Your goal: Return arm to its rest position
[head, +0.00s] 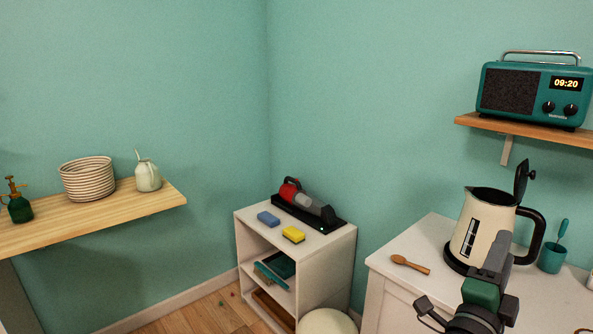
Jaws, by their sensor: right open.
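My right gripper (492,262) comes up from the bottom edge at the lower right, dark grey with a green block. It is open, and I see nothing held in it. It is in front of the white cabinet (395,277) and overlaps the lower part of the cream kettle (483,226) in the picture. Whether it touches the kettle cannot be told. My left gripper is not in view.
A wooden spoon (410,265) and a green cup (551,257) are on the cabinet. A teal radio (535,92) is on a wall shelf (525,130). A low white shelf unit (297,262) holds sponges and a handheld vacuum (305,205).

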